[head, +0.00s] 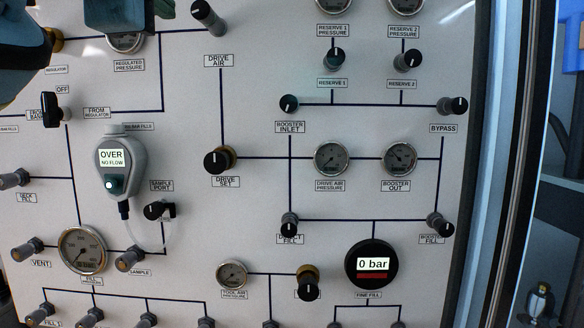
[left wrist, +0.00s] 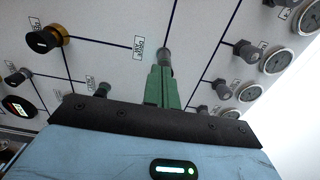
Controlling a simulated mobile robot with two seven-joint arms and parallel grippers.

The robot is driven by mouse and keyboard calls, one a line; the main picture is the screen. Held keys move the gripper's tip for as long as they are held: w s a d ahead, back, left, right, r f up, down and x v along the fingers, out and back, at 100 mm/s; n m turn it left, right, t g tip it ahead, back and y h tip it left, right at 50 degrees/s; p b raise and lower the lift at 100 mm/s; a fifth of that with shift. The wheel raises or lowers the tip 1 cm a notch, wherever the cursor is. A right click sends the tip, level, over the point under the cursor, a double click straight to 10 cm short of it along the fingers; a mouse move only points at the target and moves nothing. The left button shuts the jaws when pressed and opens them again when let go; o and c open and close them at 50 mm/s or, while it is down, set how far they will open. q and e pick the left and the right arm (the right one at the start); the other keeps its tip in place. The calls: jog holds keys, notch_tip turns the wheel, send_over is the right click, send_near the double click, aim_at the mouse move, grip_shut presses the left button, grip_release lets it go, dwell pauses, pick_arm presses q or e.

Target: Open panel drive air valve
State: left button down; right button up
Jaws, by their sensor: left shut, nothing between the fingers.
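The drive air valve is a black knob (head: 207,15) on a grey stem at the top of the panel in the head view, just above the DRIVE AIR label (head: 219,61). In the left wrist view its grey-black knob (left wrist: 165,56) shows just beyond my fingertips, beside the DRIVE AIR label (left wrist: 138,47). My left gripper (head: 165,8) is at the top edge of the head view, just left of the knob. In the left wrist view its green fingers (left wrist: 163,72) are shut with nothing between them. I cannot tell whether they touch the knob. My right gripper is not in view.
The drive set knob (head: 217,160) sits below on the same line. A grey handheld meter (head: 121,165) hangs at the left. Other knobs and gauges, such as the reserve 1 knob (head: 334,56) and drive air pressure gauge (head: 332,159), stick out around. The panel's right frame (head: 480,150) is a raised edge.

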aim_at(203, 13)
pick_arm(q)
jog(key=shift+s, duration=0.55)
jog(key=w+r, duration=0.2)
jog(key=w, duration=0.4)
jog(key=shift+r, duration=0.35)
dwell(0.3)
jog(key=shift+d+f, duration=0.2)
jog(key=shift+d, duration=0.2)
dwell(0.9)
